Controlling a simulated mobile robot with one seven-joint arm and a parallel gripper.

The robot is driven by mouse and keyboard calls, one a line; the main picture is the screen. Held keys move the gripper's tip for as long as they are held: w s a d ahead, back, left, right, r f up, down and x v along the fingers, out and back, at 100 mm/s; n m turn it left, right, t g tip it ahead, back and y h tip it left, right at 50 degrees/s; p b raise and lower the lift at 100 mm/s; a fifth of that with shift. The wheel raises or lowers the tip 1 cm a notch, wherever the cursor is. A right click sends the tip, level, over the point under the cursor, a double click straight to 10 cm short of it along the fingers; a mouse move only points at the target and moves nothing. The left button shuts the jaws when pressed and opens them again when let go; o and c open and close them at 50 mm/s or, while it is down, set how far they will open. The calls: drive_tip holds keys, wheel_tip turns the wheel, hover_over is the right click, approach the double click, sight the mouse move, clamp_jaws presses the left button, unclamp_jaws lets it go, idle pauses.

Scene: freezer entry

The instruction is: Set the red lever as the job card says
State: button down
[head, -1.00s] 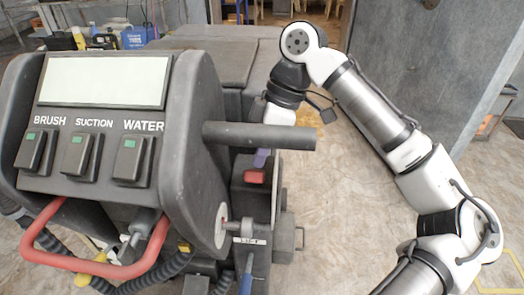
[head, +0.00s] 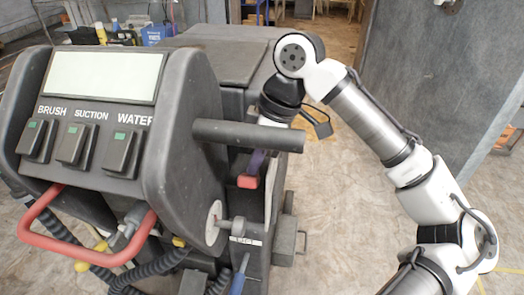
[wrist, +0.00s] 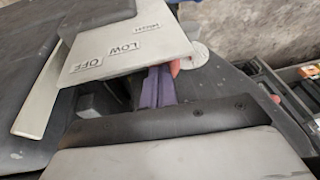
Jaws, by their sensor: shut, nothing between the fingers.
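The red lever (head: 248,181) has its red knob on the right side of the dark cleaning machine, below the black crossbar. In the wrist view a small red part (wrist: 175,68) shows beside my fingers, partly hidden. A pale plate (wrist: 125,45) there carries the labels OFF, LOW and a third, small and hard to read. My gripper (head: 257,163) has purple fingers, just above and against or very near the red knob; contact is unclear. The wrist view shows the fingers (wrist: 155,87) together and empty, beside the plate's edge. No job card can be made out.
The console (head: 90,130) has BRUSH, SUCTION and WATER switches and a blank pale panel. A red loop handle (head: 85,262) hangs below it. The black crossbar (head: 250,135) juts out near my gripper. Floor right of the machine is open, up to a grey wall (head: 435,80).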

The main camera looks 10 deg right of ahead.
drive_tip(key=shift+w+r, duration=0.1)
drive_tip(key=shift+w+d+r+p, duration=0.25)
drive_tip(key=shift+w+r+p, duration=0.1)
drive_tip(key=shift+w+p, duration=0.35)
